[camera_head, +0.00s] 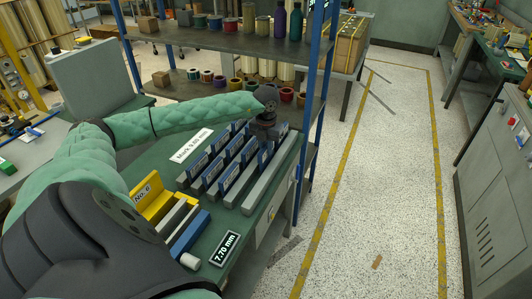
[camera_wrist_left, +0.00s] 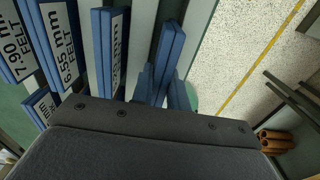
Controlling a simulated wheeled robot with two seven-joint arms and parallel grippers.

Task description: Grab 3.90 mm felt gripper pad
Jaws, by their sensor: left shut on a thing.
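Blue felt gripper pads (camera_head: 229,176) stand in grey slotted rails on the green bench, with white labels. In the left wrist view, labels read 7.90 mm felt (camera_wrist_left: 17,45) and 6.55 mm felt (camera_wrist_left: 66,50); another label (camera_wrist_left: 118,50) is partly hidden. My left gripper (camera_head: 265,139) is over the rightmost rail, pointing down, shut on a blue pad (camera_head: 264,157). This pad also shows in the left wrist view (camera_wrist_left: 168,50), edge-on, so its label cannot be read. Whether it touches the rail is unclear. My right gripper is not in view.
A yellow No. 6 holder (camera_head: 152,200) and a 7.70 mm display (camera_head: 226,248) are at the near end of the bench. A blue-post shelf (camera_head: 225,42) with spools and bottles rises behind. The floor at right (camera_head: 395,170) is mostly open.

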